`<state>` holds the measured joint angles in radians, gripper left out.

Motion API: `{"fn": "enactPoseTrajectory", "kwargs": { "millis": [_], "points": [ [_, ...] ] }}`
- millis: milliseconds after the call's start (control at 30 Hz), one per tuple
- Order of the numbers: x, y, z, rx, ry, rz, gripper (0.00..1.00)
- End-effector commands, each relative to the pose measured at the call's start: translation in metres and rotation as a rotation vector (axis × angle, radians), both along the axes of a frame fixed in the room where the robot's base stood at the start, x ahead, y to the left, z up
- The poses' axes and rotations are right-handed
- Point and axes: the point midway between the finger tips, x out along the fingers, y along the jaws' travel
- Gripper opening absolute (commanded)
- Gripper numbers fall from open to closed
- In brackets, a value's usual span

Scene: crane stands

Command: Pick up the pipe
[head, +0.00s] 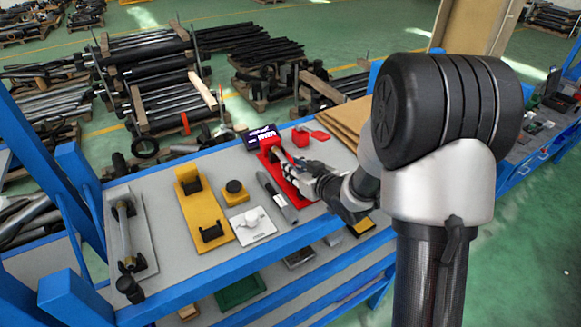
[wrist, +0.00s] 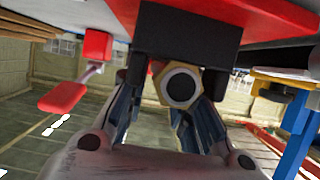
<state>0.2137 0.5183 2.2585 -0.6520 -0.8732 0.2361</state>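A grey pipe (head: 124,228) lies in black cradles on a grey stand at the left end of the bench in the head view. My gripper (head: 296,177) is at the red stand (head: 306,190), well to the right of that pipe. In the wrist view my gripper (wrist: 165,100) has its fingers apart, just below a black block (wrist: 185,38) under a red plate. A brass hexagonal end with a dark round centre (wrist: 181,87) shows between the fingers, with a gap beside the left one. I cannot tell whether it belongs to another pipe.
A yellow stand (head: 205,212) with empty black cradles, a small yellow block (head: 235,192), a white plate with a knob (head: 252,224) and a dark grey tool (head: 277,197) lie on the bench. A small display (head: 262,136) and a red block (head: 300,137) stand behind. Blue posts frame the left.

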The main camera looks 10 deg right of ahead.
Motion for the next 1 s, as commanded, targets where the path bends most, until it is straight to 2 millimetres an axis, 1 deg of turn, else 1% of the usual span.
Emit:
{"fn": "enactPoseTrajectory", "kwargs": {
  "millis": [33, 300, 800, 933, 1000],
  "points": [
    [0.000, 0.000, 0.000, 0.000, 0.000, 0.000, 0.17],
    [0.000, 0.000, 0.000, 0.000, 0.000, 0.000, 0.00],
    [0.000, 0.000, 0.002, 0.000, -0.002, 0.000, 0.00],
    [0.001, 0.000, 0.009, 0.000, -0.004, 0.000, 0.00],
    [0.001, 0.000, 0.017, 0.000, -0.006, 0.001, 0.00]
  ]
}}
